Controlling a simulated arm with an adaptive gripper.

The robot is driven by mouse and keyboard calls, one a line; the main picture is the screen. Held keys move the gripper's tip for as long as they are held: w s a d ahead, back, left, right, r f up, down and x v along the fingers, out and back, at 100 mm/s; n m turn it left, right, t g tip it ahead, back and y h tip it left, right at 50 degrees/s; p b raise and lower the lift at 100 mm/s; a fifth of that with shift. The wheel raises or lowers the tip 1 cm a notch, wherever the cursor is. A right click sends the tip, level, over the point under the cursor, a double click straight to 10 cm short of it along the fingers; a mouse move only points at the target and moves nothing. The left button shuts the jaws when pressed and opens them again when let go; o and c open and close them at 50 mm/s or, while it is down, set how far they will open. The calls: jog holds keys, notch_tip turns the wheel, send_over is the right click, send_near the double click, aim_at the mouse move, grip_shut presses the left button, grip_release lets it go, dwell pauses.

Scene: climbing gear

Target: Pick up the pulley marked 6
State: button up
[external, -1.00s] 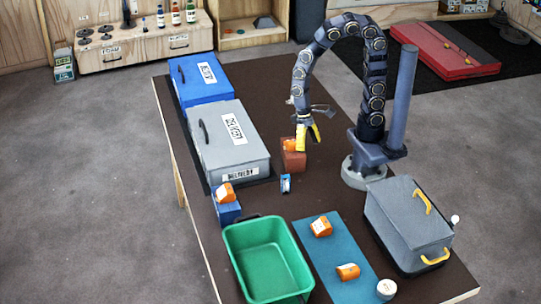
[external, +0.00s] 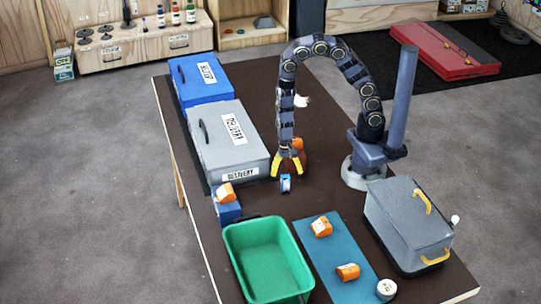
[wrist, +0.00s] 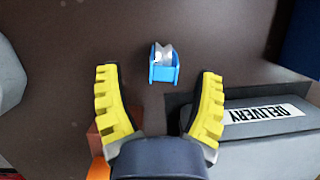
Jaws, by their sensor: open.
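A small blue pulley-like piece (external: 286,184) with a pale wheel lies on the dark table in front of the grey box. It also shows in the wrist view (wrist: 163,70), between and slightly beyond my fingertips. My gripper (external: 288,171) has yellow fingers, points down, is open and empty, and is close above the blue piece. Orange pieces with white labels sit on a blue block (external: 225,192), on a teal mat (one (external: 321,227), another (external: 347,271)), and on a reddish block behind my gripper (external: 298,144). I cannot read a 6 on any of them.
The grey box (external: 232,135), labelled delivery (wrist: 265,113), stands left of my gripper, with a blue box (external: 203,75) behind it. A green bin (external: 237,233), the teal mat (external: 318,257), a white round piece (external: 386,288) and a grey case (external: 408,222) occupy the front.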

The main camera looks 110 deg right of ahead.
aim_at(286, 175)
jog(key=shift+x, duration=2)
jog(key=shift+w+d, duration=0.15)
jog(key=shift+d, duration=0.05)
grip_shut()
